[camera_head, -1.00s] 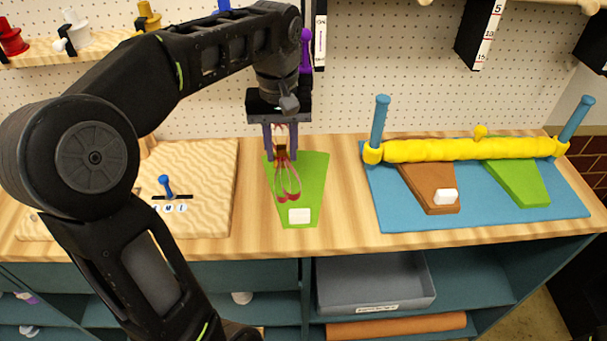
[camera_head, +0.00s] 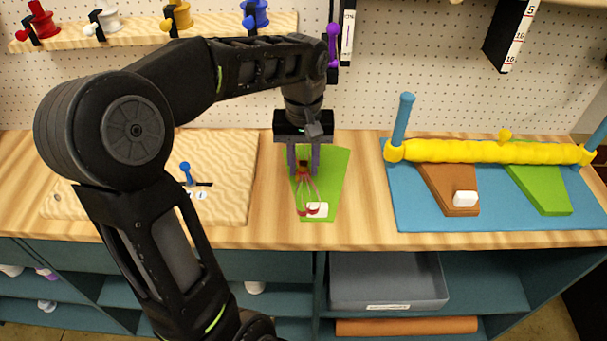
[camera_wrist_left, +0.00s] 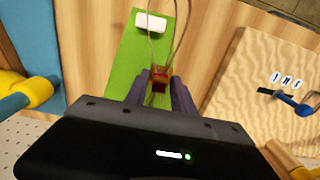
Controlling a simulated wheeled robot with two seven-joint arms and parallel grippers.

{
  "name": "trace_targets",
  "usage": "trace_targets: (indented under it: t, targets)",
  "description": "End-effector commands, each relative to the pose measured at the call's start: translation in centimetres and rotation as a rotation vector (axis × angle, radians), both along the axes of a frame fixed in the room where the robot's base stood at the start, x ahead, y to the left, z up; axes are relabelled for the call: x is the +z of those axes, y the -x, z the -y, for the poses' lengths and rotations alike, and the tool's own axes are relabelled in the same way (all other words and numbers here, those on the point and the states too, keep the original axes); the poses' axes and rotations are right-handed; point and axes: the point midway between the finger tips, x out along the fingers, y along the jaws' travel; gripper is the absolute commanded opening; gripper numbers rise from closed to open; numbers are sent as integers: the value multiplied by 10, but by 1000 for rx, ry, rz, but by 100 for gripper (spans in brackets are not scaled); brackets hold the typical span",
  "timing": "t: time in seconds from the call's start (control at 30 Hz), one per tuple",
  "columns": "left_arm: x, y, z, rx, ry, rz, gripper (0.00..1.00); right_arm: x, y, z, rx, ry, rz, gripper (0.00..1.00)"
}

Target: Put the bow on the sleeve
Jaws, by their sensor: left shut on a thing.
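My left gripper (camera_head: 304,168) points down over the flat green sleeve (camera_head: 336,170) on the wooden table. It is shut on a dark red bow (camera_head: 303,181), whose thin loops or tails hang toward the front. In the head view they overlap the white block (camera_head: 319,210) at the sleeve's narrow front end. The left wrist view shows the bow's red knot (camera_wrist_left: 159,79) between the fingers, with the green sleeve (camera_wrist_left: 127,66) behind it. I cannot tell whether the bow touches the sleeve. My right gripper is not in view.
A wooden board (camera_head: 230,185) with a blue peg lies left of the sleeve. A blue mat (camera_head: 405,208) on the right carries a yellow roll (camera_head: 450,151) and brown and green wedges. A grey bin (camera_head: 388,282) sits on the shelf below. Spools line the back.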

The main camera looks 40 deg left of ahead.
Motion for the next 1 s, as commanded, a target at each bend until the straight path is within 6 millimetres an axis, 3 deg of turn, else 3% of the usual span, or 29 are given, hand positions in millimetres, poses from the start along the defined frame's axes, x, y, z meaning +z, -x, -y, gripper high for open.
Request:
trace_targets:
  t: [0.3, 0.7, 0.73, 1.0]
  targets:
    - [-35, 1, 0, 1, 1, -3, 0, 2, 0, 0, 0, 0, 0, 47]
    - [-41, 0, 0, 0, 1, -1, 0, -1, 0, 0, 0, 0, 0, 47]
    - [-41, 0, 0, 0, 1, -1, 31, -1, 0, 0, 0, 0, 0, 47]
    - [-40, 0, 0, 0, 1, -1, 52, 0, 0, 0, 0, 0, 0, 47]
